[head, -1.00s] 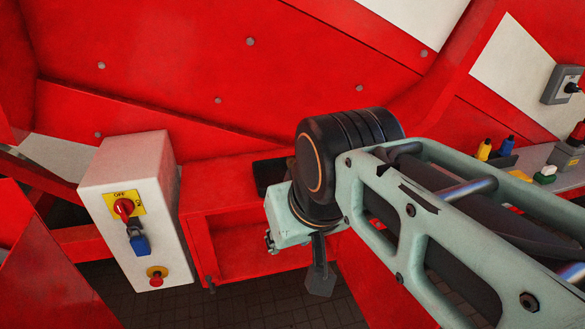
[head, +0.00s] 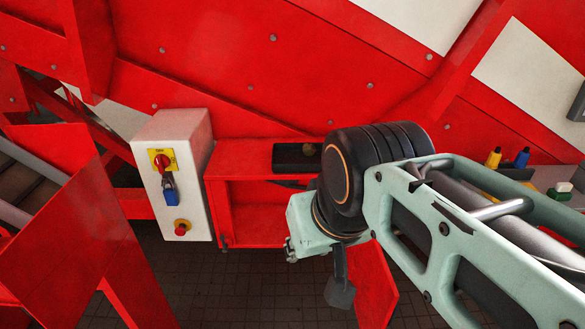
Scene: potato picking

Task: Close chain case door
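The red chain case (head: 262,212) stands centre-left in the head view, with an open front and a visible hollow inside. A red panel (head: 376,290) angles out at its lower right, behind my arm; it looks like the case door standing open, its hinge side hidden by my arm. My gripper (head: 340,291) hangs below the pale green wrist, in front of the case's right side and just left of the red panel. Only a dark grey flat piece of it shows. I cannot tell whether it touches the panel or whether its fingers are open.
A white control box (head: 203,180) with a red switch, blue padlock and red stop button stands left of the case. A black tray (head: 293,157) sits on the case top. Red machine panels (head: 75,230) crowd the left. Dark tiled floor (head: 260,290) is clear below the case.

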